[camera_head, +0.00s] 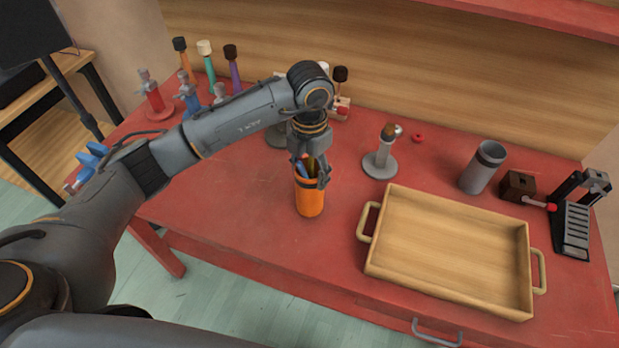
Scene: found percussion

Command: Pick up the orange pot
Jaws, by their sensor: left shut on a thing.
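The orange pot (310,200) is a small upright cup with a dark band near its top and a few pens or sticks inside. It is near the front middle of the red table (235,205). My left gripper (311,173) reaches down from above and is shut on the pot's upper part, with fingers around the rim. The fingers hide part of the rim and contents. I cannot tell whether the pot's base touches the table. My right gripper is not in view.
A wooden tray (450,250) with two handles lies right of the pot. A grey stand (380,161), a grey cylinder (483,167), a brown block (516,186) and a black pedal (577,222) stand behind and right. Several mallets (206,62) stand at the back left.

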